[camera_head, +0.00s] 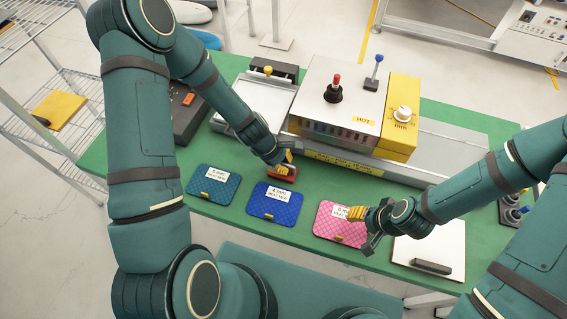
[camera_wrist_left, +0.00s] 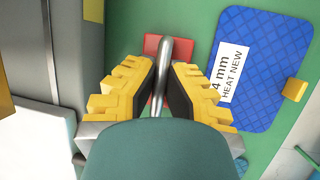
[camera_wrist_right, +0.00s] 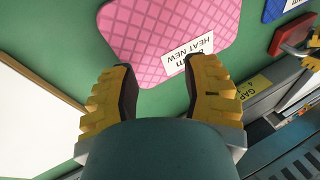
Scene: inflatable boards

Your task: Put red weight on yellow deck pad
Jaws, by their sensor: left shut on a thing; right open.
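The red weight (camera_head: 285,174) is a red block with a metal loop handle, at the back edge of the blue pad. My left gripper (camera_head: 287,158) is shut on the handle; in the left wrist view the handle (camera_wrist_left: 178,60) stands between its yellow fingers (camera_wrist_left: 162,90). I cannot tell whether the weight touches the table. No yellow pad shows on the table; a yellow flat piece (camera_head: 60,109) lies on the wire shelf at left, and I cannot tell if it is a deck pad. My right gripper (camera_head: 363,228) is open and empty over the pink pad (camera_wrist_right: 170,25).
A teal pad (camera_head: 214,185) and a blue pad (camera_head: 274,203) lie left of the pink one on the green table (camera_head: 465,112). A white board (camera_head: 430,247) lies at right. Behind stands a long grey machine with a box marked HOT (camera_head: 335,105).

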